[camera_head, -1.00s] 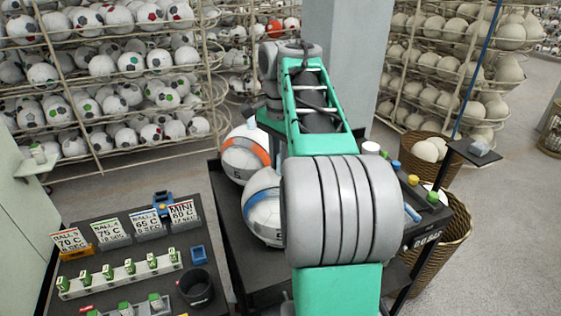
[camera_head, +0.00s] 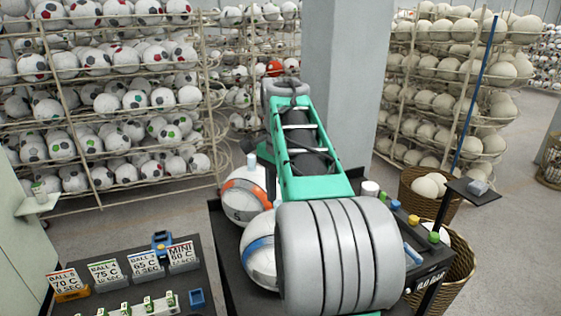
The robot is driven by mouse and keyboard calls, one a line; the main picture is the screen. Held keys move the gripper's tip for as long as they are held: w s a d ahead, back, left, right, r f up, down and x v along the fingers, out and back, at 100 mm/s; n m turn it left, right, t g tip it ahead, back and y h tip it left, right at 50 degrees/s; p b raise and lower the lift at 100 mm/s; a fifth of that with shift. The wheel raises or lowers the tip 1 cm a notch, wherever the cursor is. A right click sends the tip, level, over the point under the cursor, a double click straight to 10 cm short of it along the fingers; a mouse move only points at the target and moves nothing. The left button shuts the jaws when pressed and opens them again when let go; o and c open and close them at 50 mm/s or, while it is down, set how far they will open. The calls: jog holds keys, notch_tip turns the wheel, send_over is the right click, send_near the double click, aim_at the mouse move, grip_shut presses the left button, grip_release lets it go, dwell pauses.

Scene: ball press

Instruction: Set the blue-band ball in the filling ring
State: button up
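The blue-band ball (camera_head: 261,262) is white with a blue stripe and rests on the dark table (camera_head: 222,232), partly hidden behind my arm. An orange-band ball (camera_head: 246,197) stands just behind it. My green and grey arm reaches away over the table, to the right of both balls. My gripper is not visible; the arm's far end hides it. I cannot make out the filling ring, which may be behind the arm.
A side bench with temperature cards (camera_head: 104,274) and small green-topped items stands at the lower left. Yellow, green and blue items line the table's right side. A wicker basket (camera_head: 410,187) stands beyond it. Ball racks and a grey pillar (camera_head: 345,90) fill the back.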

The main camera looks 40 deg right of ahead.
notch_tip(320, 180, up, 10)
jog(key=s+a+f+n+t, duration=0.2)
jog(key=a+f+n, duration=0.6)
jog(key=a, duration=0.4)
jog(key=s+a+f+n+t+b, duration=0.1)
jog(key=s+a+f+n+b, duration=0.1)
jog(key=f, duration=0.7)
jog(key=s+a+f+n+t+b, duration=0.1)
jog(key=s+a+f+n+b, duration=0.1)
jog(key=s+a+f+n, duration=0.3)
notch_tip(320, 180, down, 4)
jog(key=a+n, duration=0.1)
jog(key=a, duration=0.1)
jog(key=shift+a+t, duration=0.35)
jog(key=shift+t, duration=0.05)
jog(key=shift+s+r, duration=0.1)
